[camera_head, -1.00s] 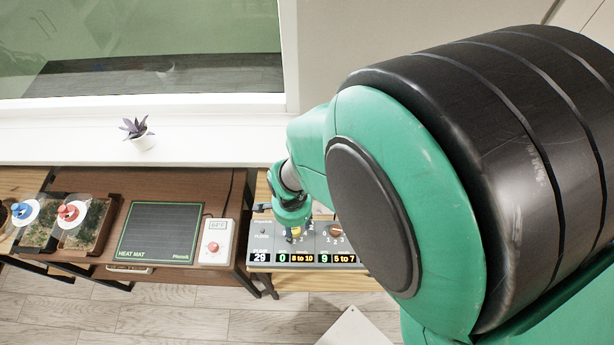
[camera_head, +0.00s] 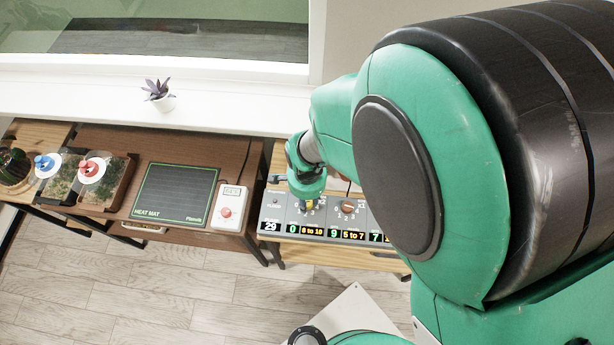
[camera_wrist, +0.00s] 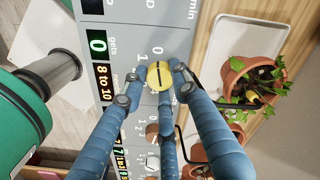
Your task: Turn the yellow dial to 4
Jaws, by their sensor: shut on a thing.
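The yellow dial (camera_wrist: 160,75) is round with a dark line across its face. It sits on the grey control panel (camera_wrist: 146,15), with printed numbers around it. My gripper (camera_wrist: 153,80) has its blue fingertips closed around the dial. In the head view my gripper (camera_head: 308,198) is down at the panel, and only a bit of yellow shows there. The display beside the dial (camera_wrist: 97,43) reads 0, with "8 to 10" below it. The fingers hide some of the printed numbers, and I cannot tell exactly which number the line points at.
An orange-brown dial (camera_head: 348,206) sits right of my gripper on the same panel. A potted plant (camera_wrist: 240,80) and a white tray (camera_wrist: 250,45) are near my fingers. A heat mat (camera_head: 175,195) and its red-knobbed controller (camera_head: 229,207) stand left of the panel.

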